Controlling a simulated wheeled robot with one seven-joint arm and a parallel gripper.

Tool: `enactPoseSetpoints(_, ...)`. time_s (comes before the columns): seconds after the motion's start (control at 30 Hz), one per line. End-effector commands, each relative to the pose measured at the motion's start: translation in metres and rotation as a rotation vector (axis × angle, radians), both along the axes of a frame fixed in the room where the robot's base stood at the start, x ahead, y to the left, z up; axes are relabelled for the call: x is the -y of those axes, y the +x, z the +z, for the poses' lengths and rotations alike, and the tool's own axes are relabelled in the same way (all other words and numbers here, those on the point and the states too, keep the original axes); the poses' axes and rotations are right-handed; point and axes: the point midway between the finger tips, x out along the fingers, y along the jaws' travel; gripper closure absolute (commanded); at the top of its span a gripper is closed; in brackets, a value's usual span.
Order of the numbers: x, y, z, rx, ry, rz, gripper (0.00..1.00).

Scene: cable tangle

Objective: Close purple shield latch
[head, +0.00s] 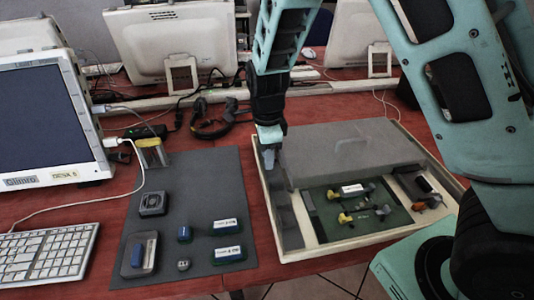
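A shallow cream-rimmed tray (275,238) stands on the red desk to the right. Inside it lies a green board (385,222) with small yellow, grey and dark parts and a white label. A grey panel (345,140) spans the back of the tray. I cannot make out any purple latch; the parts are small, and my gripper hides some of the tray's left back corner. My gripper (269,158) points down at that corner, close to the rim and left of the green board. Its fingers are too small and dark to show a gap, and contact cannot be told.
A dark grey mat (190,195) left of the tray holds a fan (152,203), several blue and green-based parts and a yellow-topped container (152,152). A monitor (45,120) and keyboard (50,250) fill the left. Black headphones (212,120) and cables lie behind.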

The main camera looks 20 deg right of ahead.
Motion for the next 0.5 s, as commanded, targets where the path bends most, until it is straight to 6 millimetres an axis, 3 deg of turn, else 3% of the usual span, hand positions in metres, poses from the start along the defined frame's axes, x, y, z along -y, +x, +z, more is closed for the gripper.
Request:
enactPoseSetpoints(0.1, -0.0001, 0.0000, 0.0002, 0.000, 0.000, 0.000, 0.64)
enactPoseSetpoints(0.23, -0.0001, -0.0001, 0.0003, 0.000, 0.000, 0.000, 0.97)
enactPoseSetpoints(0.27, -0.0001, -0.0001, 0.0004, 0.000, 0.000, 0.000, 1.00)
enactPoseSetpoints(0.5, 0.0055, -0.0010, 0.0030, -0.001, 0.000, -0.003, 1.00)
